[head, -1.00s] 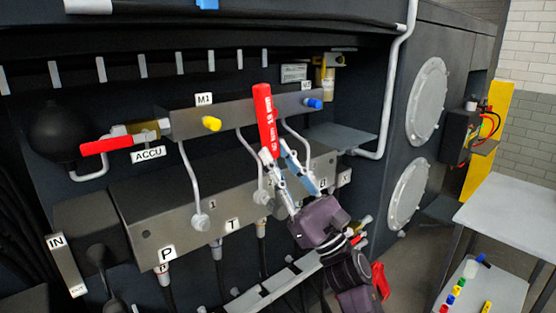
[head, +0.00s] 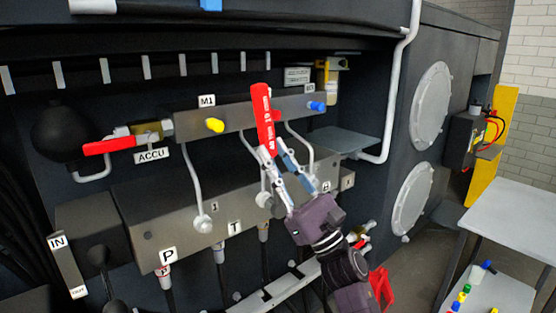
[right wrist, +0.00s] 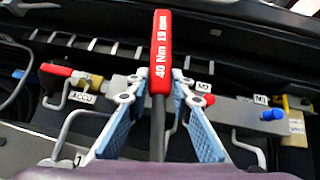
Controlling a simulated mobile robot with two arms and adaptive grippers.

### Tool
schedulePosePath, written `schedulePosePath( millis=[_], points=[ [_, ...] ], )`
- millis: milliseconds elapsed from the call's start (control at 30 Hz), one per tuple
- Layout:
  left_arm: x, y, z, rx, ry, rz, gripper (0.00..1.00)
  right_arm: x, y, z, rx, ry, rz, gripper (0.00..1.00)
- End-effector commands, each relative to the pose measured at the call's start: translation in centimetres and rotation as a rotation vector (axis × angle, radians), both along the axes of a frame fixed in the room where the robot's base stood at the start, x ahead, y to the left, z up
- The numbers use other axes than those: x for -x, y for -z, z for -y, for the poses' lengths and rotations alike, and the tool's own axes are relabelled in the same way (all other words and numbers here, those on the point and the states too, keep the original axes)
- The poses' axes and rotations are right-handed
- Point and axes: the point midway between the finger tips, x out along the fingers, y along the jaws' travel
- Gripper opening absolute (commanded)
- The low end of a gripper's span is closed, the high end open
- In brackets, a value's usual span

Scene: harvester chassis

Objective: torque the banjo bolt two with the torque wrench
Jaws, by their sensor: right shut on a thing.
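The torque wrench has a red handle (head: 262,112), marked 40 Nm 19 mm in the right wrist view (right wrist: 162,45). My right gripper (head: 273,150) is shut on the handle's lower part and holds it nearly upright in front of the manifold. It also shows in the right wrist view (right wrist: 159,82). The wrench's head is hidden behind the gripper. Pipes end in round banjo fittings on the lower block (head: 150,215): one at the left (head: 202,223), one just left of the gripper (head: 264,199). I cannot tell whether the wrench touches a fitting. My left gripper is not in view.
The upper block (head: 235,115) carries yellow and blue caps. A red-handled ACCU valve (head: 108,146) is at the left. Hoses hang below the lower block. A grey table (head: 510,215) stands at the right, with small coloured parts on a lower shelf (head: 495,290).

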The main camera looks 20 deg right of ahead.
Motion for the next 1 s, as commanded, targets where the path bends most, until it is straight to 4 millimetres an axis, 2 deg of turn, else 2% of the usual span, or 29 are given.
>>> schedulePosePath(
  millis=[533,1000],
  points=[
    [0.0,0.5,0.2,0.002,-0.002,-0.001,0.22,-0.4,-0.1,0.0,-0.009,0.000,0.001,0.00],
    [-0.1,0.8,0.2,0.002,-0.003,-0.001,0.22,-1.2,-0.3,2.4,-0.180,-0.002,-0.064,0.00]
  ],
)
